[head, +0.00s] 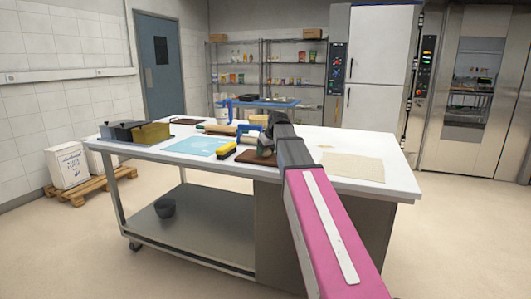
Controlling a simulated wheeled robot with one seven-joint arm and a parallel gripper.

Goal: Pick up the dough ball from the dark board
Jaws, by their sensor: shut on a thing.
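My arm reaches forward over the white-topped table, and my gripper (263,146) is at its far end, low over the dark board (249,158). The dark brown board lies near the table's front edge, partly covered by my arm. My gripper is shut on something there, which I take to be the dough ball. The ball itself is too small and too hidden by the gripper and arm to make out clearly. I cannot tell whether it still touches the board.
The table (322,147) also bears a blue mat (196,146), a yellow-handled brush (225,151), a rolling pin (216,129), metal bins (135,132) at the left end and a beige cloth (353,167) at the right. Bare tabletop lies around the cloth.

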